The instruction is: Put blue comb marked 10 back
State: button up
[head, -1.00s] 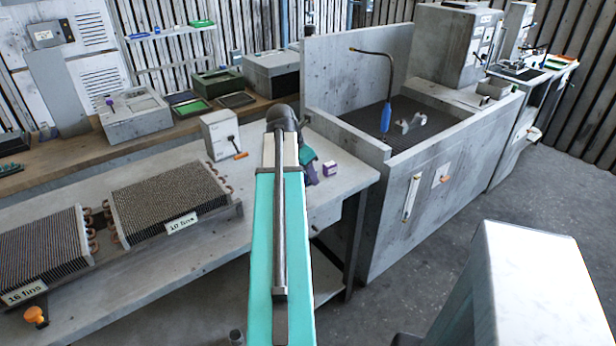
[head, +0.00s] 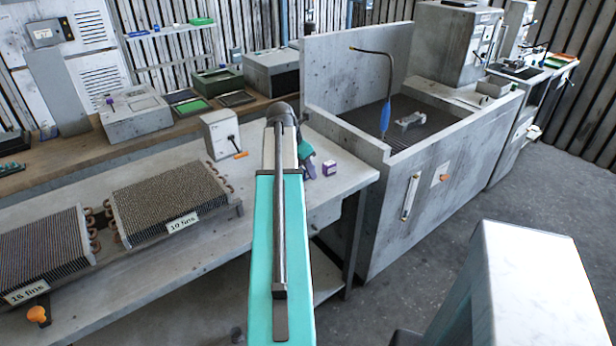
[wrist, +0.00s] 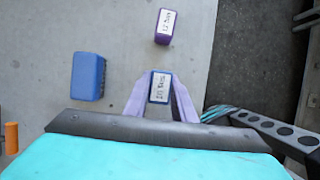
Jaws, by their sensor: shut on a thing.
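The blue comb (wrist: 160,89) has a white label, upside down in the wrist view, that seems to read 10 fins. My gripper (wrist: 158,82) has two purple fingers, one on each side of it, and is shut on it. I cannot tell whether the comb touches the table (wrist: 125,30) below. In the head view my gripper (head: 311,171) is mostly behind my arm, and the comb is hidden there. A purple comb with a 12 fins label (wrist: 165,27) lies just beyond; it also shows in the head view (head: 330,168).
An orange piece (wrist: 11,138) is at the lower left. The table's edge and dark floor lie to the right. Two finned coils (head: 165,202) and a grey box (head: 220,135) stand on the table.

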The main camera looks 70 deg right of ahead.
aim_at(308, 177)
jog(key=shift+f+p, duration=0.3)
jog(key=shift+f, duration=1.15)
jog(key=shift+f, duration=0.1)
jog(key=o, duration=1)
jog(key=shift+b+v, duration=0.8)
jog(key=shift+v, duration=5.3)
jog(key=shift+s, duration=0.15)
